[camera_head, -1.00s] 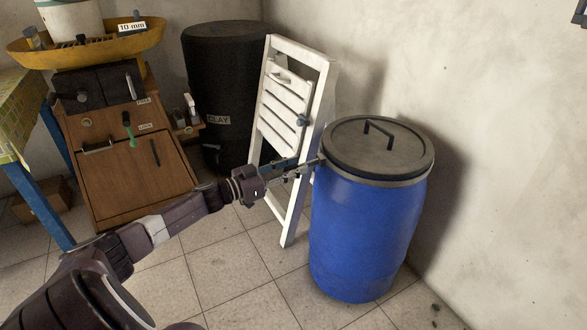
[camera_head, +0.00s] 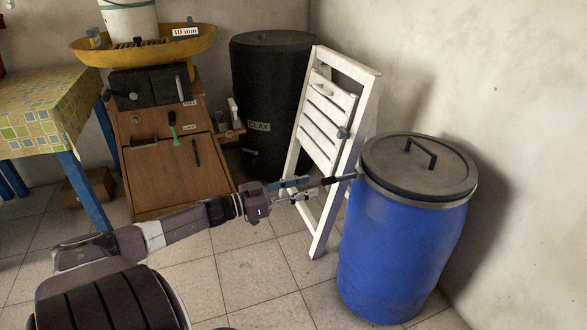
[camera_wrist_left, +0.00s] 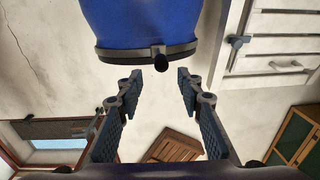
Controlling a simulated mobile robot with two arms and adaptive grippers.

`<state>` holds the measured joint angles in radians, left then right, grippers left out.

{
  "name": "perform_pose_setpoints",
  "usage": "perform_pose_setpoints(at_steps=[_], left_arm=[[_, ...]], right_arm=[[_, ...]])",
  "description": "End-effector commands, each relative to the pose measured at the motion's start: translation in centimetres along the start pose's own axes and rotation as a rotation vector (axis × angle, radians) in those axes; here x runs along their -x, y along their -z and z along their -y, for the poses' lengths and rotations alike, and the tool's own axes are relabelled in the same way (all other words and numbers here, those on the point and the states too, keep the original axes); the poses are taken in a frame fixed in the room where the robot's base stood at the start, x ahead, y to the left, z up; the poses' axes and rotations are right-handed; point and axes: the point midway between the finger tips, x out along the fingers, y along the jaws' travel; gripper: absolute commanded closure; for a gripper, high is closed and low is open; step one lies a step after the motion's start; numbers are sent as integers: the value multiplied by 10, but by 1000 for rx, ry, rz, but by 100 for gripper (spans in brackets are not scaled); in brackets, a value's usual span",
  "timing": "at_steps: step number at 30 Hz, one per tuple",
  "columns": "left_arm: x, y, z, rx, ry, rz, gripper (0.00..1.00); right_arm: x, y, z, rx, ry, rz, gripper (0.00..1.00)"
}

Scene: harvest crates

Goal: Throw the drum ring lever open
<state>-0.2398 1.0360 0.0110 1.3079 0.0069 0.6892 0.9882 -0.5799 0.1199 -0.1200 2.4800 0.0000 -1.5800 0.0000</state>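The blue drum (camera_head: 400,255) stands at the right with a grey lid (camera_head: 418,165) held by a metal ring (camera_head: 425,201). The ring's dark lever (camera_head: 341,179) sticks out from the drum's left side toward my left gripper. In the left wrist view the lever (camera_wrist_left: 160,59) shows nearly end-on, below the ring's band (camera_wrist_left: 125,53). My left gripper (camera_head: 312,188) is at the lever's outer end. In the left wrist view its fingers (camera_wrist_left: 160,80) are spread apart with nothing between them, and the lever's end is ahead of them. My right gripper is not in view.
A white folded chair (camera_head: 325,130) leans close behind my left gripper. A black clay barrel (camera_head: 270,100) and a wooden cabinet (camera_head: 165,180) stand further left. The wall is close to the drum's right. The tiled floor (camera_head: 270,285) in front is clear.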

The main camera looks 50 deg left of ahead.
Motion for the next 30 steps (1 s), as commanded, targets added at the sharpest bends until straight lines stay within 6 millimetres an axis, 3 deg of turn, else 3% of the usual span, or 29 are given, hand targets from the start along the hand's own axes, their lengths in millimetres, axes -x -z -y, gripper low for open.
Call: perform_pose_setpoints(at_steps=[9, 30], left_arm=[[29, 0, 0, 0, 0, -1, 66], [31, 0, 0, 0, 1, 0, 66]], right_arm=[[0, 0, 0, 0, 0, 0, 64], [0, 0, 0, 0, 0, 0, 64]])
